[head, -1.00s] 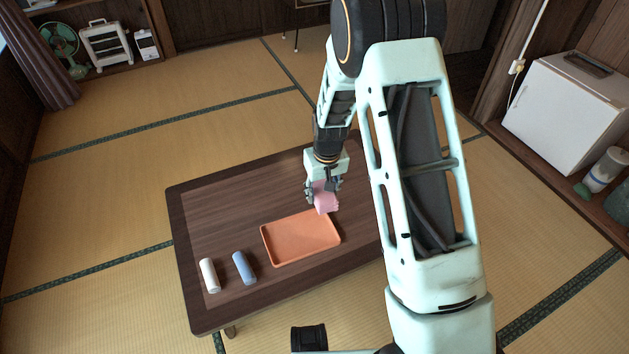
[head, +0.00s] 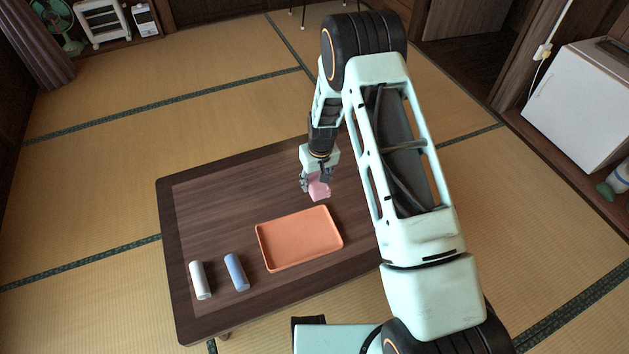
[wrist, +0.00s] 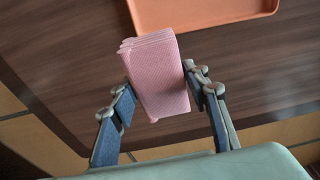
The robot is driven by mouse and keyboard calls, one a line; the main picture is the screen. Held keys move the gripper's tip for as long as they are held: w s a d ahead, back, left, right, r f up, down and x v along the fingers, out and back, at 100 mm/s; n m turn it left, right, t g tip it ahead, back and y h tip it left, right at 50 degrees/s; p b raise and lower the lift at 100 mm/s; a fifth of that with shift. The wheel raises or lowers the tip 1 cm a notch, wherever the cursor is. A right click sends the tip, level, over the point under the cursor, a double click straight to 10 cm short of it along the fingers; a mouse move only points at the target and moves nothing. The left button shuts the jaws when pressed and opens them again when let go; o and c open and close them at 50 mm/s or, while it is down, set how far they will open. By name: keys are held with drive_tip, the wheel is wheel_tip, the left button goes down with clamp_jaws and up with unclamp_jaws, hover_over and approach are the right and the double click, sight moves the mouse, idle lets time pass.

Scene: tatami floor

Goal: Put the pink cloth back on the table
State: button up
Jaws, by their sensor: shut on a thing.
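The folded pink cloth (head: 319,190) is held between the fingers of my gripper (head: 317,182), which is shut on it. In the wrist view the cloth (wrist: 157,75) stands between the two fingers, its layered folded edge toward the top. The low dark wooden table (head: 215,205) lies beneath it. In the head view the cloth is just behind the orange tray's far right edge. I cannot tell whether the cloth touches the tabletop.
The empty orange tray (head: 300,238) lies on the table in front of the cloth. A white roll (head: 201,280) and a blue roll (head: 236,271) lie at the table's near left. The table's left and back left are clear. A white cabinet (head: 585,105) stands far right.

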sight(315, 174)
drive_tip(key=w+f, duration=0.1)
drive_tip(key=w+b, duration=0.1)
drive_tip(key=w, duration=0.1)
drive_tip(key=w+f, duration=0.1)
drive_tip(key=shift+w+a+f, duration=0.1)
drive_tip(key=shift+w+f, duration=0.25)
drive_tip(key=shift+w, duration=0.05)
drive_tip(key=w+f+b, duration=0.1)
drive_tip(key=w+f, duration=0.1)
drive_tip(key=w+f+b, duration=0.1)
drive_tip(key=w+f, duration=0.1)
drive_tip(key=f, duration=0.1)
drive_tip(key=shift+w+a+f+b, duration=0.1)
drive_tip(key=shift+w+a+b, duration=0.1)
drive_tip(key=shift+b, duration=0.1)
drive_tip(key=shift+f+b, duration=0.6)
drive_tip(key=shift+f, duration=0.9)
drive_tip(key=shift+f, duration=0.15)
drive_tip(key=o, duration=1.1)
wheel_tip(315, 174, up, 12)
drive_tip(key=s+p, duration=0.1)
drive_tip(key=p, duration=0.2)
drive_tip(key=shift+s+d, duration=0.3)
drive_tip(key=shift+d, duration=0.1)
